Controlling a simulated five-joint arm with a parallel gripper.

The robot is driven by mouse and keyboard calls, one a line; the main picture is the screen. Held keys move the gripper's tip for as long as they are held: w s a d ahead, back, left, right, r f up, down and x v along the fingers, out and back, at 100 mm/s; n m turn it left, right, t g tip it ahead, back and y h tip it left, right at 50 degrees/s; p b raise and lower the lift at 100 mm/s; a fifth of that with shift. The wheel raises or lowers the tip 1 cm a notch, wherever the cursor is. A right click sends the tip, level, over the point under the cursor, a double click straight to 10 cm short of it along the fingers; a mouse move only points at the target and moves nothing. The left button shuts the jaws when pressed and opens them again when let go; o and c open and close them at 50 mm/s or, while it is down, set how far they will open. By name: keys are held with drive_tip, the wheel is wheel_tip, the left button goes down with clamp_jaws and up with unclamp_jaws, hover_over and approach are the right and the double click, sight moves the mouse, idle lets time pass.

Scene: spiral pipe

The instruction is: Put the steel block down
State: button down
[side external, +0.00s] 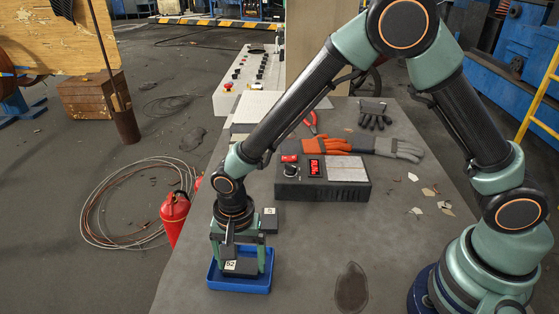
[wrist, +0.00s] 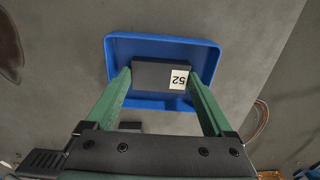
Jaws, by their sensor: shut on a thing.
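The steel block (side external: 240,267) is a dark block with a white label reading 52. My gripper (side external: 238,262) points down and is shut on it, one green finger at each end. The block is over the blue tray (side external: 241,288), within its outline; I cannot tell whether it touches the tray floor. The wrist view shows the steel block (wrist: 160,75) between my gripper's fingers (wrist: 159,77), with the blue tray (wrist: 155,41) around it. A second dark block (side external: 269,221) with a white label stands just behind the tray; part of it shows in the wrist view (wrist: 130,126).
A dark stain (side external: 351,288) marks clear table at right. A red extinguisher (side external: 174,215) stands beyond the left edge.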

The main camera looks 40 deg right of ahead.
sight(242, 265)
drive_tip(key=shift+f, duration=0.1)
unclamp_jaws()
wheel_tip(242, 265, up, 12)
drive_tip(key=s+d+r+n+t, duration=0.2)
drive_tip(key=d+r, duration=0.4)
drive_tip(key=d, duration=0.5)
drive_tip(key=s+d+r+n+t, duration=0.3)
drive_tip(key=d+r+n, duration=0.3)
drive_tip(key=d, duration=0.5)
drive_tip(key=shift+s+d+n+t, duration=0.3)
drive_tip(key=shift+s+d+n, duration=0.1)
drive_tip(key=shift+s+n, duration=0.3)
drive_tip(key=shift+r, duration=0.15)
